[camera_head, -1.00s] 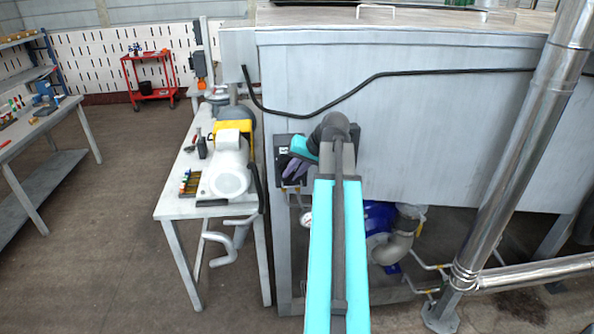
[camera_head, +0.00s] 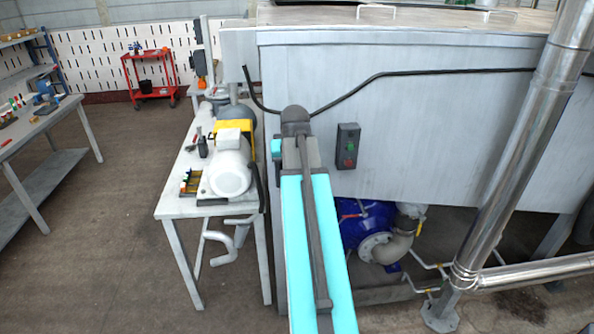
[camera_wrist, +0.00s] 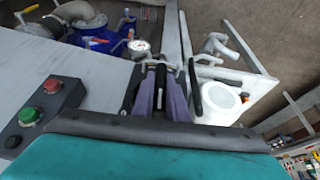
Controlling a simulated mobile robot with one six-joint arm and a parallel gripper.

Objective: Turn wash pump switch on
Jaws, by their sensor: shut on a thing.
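In the wrist view the two purple fingers of my gripper (camera_wrist: 160,98) are shut around a narrow black piece, which looks like the handle of the wash pump switch (camera_wrist: 159,76). A dark panel edge (camera_wrist: 131,88) shows beside the fingers. The fingers and my wrist hide most of the switch, so its exact angle cannot be told. In the head view my arm covers the gripper and the switch at the left end of the grey machine wall (camera_head: 440,130).
A dark button box (camera_head: 347,146) with a red and a green button is on the wall right of my arm; it also shows in the wrist view (camera_wrist: 42,112). A bench with a white-and-yellow motor (camera_head: 231,172) stands close on the left. A blue pump (camera_head: 362,218) sits below the wall.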

